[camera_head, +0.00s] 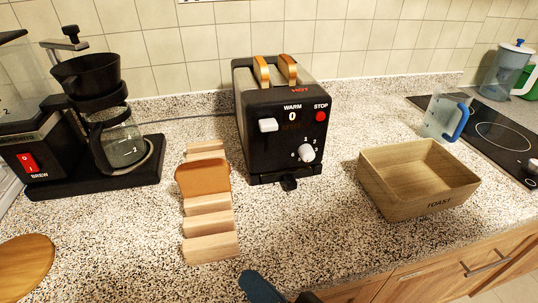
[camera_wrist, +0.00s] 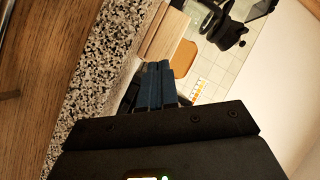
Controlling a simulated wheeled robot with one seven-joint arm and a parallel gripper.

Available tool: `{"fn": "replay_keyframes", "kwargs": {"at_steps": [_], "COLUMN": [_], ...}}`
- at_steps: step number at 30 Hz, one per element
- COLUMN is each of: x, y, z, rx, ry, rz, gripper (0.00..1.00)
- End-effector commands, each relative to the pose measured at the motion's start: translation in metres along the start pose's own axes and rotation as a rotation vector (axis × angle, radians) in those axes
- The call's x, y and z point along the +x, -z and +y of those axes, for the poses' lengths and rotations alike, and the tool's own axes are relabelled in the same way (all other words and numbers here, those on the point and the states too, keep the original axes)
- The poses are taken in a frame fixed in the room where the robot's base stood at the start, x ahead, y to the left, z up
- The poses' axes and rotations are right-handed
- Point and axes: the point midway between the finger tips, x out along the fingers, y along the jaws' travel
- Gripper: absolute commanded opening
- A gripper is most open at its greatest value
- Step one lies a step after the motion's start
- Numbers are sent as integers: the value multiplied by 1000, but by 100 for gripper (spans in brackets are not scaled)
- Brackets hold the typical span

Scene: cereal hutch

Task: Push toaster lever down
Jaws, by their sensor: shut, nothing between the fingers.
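The black toaster (camera_head: 281,125) stands upright on the speckled counter near the wall. Two toast slices (camera_head: 274,69) stick up from its top slots. Its white lever (camera_head: 268,125) is on the upper left of the front face, beside the "0" mark. A white dial (camera_head: 306,153) and a red STOP button (camera_head: 320,116) are to its right. My gripper (camera_head: 257,285) shows at the bottom edge of the head view, in front of and below the toaster, well apart from the lever. Its blue fingers are together and empty, and they also show in the wrist view (camera_wrist: 157,84).
A wooden rack (camera_head: 209,224) holding one bread slice (camera_head: 203,178) stands left of and in front of the toaster. A coffee maker (camera_head: 92,120) is at left. A wooden TOAST box (camera_head: 418,180) and a blue-handled jug (camera_head: 446,117) are at right. Counter before the toaster is clear.

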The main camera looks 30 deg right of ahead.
Motion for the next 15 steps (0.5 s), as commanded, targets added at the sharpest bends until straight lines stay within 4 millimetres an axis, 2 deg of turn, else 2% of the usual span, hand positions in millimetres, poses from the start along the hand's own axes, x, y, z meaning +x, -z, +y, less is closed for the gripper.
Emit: {"fn": "replay_keyframes", "kwargs": {"at_steps": [15], "x": [84], "y": [13], "z": [-76], "rx": [224], "ry": [183], "rz": [-122], "gripper": [0]}}
